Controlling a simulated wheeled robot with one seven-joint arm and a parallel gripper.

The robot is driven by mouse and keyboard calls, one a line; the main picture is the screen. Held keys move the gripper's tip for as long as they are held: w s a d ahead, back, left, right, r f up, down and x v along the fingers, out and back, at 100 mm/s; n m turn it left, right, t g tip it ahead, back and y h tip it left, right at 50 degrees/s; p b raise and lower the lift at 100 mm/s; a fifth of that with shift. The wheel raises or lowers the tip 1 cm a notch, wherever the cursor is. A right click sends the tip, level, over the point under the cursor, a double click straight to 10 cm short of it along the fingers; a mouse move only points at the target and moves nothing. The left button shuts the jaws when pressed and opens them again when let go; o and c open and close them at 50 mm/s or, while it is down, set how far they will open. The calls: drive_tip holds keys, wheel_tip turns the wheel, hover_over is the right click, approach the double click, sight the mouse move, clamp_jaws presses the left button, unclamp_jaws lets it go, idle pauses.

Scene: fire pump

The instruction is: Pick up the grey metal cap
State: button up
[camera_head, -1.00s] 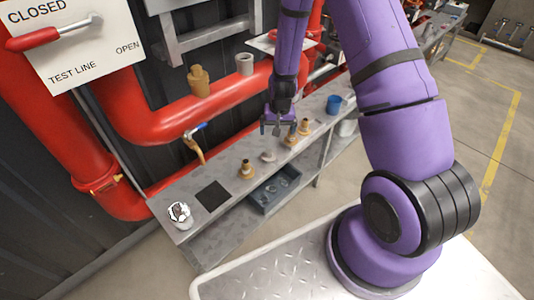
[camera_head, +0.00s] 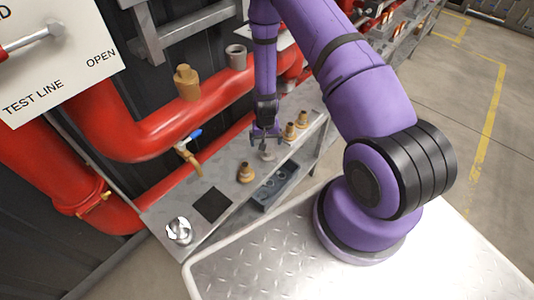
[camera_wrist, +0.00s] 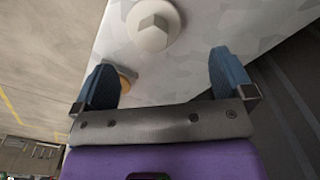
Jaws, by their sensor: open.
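The grey metal cap (camera_head: 268,154) lies on the grey bench shelf (camera_head: 223,180), just below my gripper (camera_head: 266,138) in the head view. In the wrist view the cap (camera_wrist: 152,27) is a pale round disc with a raised hexagonal top, beyond the fingertips and between their lines. My gripper (camera_wrist: 166,80) is open, with two blue fingers spread and nothing between them. The cap is apart from both fingers in the wrist view. A brass fitting (camera_wrist: 125,83) is partly hidden by the left finger there.
A brass fitting (camera_head: 246,173) stands left of the cap, and two more (camera_head: 296,124) stand to its right. A black square (camera_head: 212,204) and a silver object (camera_head: 179,230) are at the near end. A bin (camera_head: 276,188) sits below. Red pipes (camera_head: 170,135) run behind.

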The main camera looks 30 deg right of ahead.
sight(268, 150)
drive_tip(key=shift+f, duration=0.55)
drive_tip(key=f, duration=0.2)
drive_tip(key=s+f, duration=0.1)
drive_tip(key=shift+d+f, duration=0.15)
drive_tip(key=shift+f, duration=0.95)
drive_tip(key=c, duration=1.1)
drive_tip(key=shift+o, duration=0.2)
drive_tip(key=shift+r, duration=0.2)
